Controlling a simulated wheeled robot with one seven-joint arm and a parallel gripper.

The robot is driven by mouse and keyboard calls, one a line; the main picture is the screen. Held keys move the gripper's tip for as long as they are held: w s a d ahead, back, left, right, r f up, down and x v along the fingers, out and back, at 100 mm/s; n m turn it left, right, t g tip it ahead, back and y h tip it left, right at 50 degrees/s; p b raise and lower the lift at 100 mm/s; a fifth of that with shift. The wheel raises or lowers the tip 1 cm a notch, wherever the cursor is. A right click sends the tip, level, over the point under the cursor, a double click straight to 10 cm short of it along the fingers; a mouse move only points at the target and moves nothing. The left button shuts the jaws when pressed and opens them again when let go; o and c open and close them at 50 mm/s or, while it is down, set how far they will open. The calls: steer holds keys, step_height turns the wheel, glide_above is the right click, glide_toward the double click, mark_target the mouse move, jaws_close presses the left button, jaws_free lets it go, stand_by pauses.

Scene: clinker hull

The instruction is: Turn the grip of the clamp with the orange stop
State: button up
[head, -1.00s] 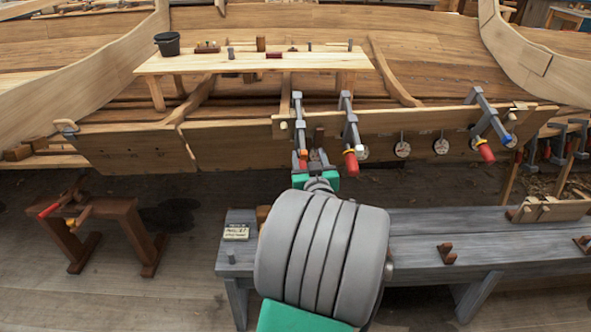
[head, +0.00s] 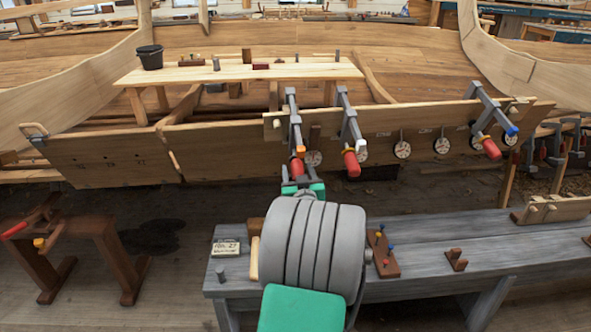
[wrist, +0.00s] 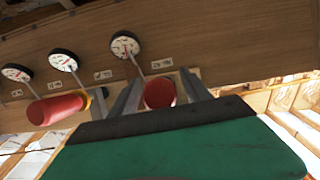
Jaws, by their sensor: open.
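The clamp with the orange stop (head: 299,149) hangs on the hull plank, leftmost of three clamps in the head view. Its red grip (head: 297,166) points down toward my gripper (head: 297,181), which is just below it, partly hidden by my arm. In the wrist view, this red grip (wrist: 159,93) shows between the two grey fingers of my gripper (wrist: 163,92). The fingers are open, one on each side; I cannot tell whether either touches it. The stop is hidden in the wrist view.
A neighbouring clamp with a yellow stop and red grip (head: 351,163) is close on the right; its grip (wrist: 55,107) is at left in the wrist view. A third clamp (head: 491,147) hangs farther right. Round gauges (head: 402,149) line the plank. A grey bench (head: 420,240) stands below.

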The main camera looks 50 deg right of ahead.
steer(key=shift+w+d, duration=0.5)
steer(key=shift+w, duration=0.05)
steer(key=shift+c, duration=0.5)
jaws_close()
